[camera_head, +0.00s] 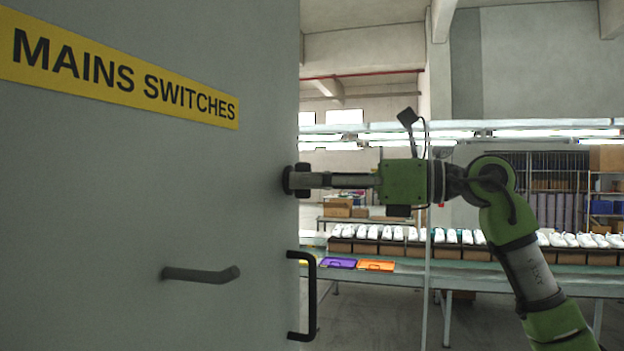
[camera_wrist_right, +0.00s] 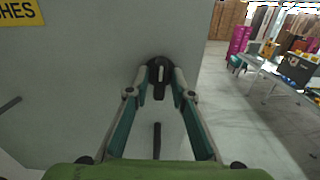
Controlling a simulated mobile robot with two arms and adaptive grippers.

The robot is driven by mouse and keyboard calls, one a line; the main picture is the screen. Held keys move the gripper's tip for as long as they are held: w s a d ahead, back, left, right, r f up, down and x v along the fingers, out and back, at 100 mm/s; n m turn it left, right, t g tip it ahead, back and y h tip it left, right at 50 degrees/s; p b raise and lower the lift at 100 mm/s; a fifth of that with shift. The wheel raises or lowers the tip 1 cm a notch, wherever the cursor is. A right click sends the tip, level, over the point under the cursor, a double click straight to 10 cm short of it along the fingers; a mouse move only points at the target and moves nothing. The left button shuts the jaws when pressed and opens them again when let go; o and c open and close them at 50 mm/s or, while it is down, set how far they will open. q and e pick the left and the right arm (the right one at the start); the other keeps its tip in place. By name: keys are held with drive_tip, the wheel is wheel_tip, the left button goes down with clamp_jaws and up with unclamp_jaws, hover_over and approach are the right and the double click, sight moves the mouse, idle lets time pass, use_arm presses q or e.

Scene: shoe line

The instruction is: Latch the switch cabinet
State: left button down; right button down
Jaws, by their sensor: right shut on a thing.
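The grey switch cabinet door (camera_head: 130,200) fills the left of the head view, with a yellow "MAINS SWITCHES" label (camera_head: 120,75). A dark latch knob (camera_head: 290,180) sits at the door's right edge. My right gripper (camera_head: 300,180) reaches in from the right and is shut on the latch knob. In the right wrist view the gripper (camera_wrist_right: 160,85) has its two fingers on either side of the dark latch (camera_wrist_right: 159,68), whose handle points down. A black vertical handle (camera_head: 312,295) is below it on the edge. My left gripper is not in view.
A grey lever handle (camera_head: 200,274) sticks out from the door face, lower left. Behind my right arm a conveyor line (camera_head: 480,272) carries shoes, boxes and purple (camera_head: 337,263) and orange (camera_head: 376,265) trays.

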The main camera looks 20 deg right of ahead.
drive_tip(key=c, duration=2.9)
unclamp_jaws()
drive_tip(key=shift+n, duration=0.3)
clamp_jaws()
drive_tip(key=o, duration=0.8)
unclamp_jaws()
drive_tip(key=shift+d, duration=0.1)
drive_tip(key=v, duration=1.2)
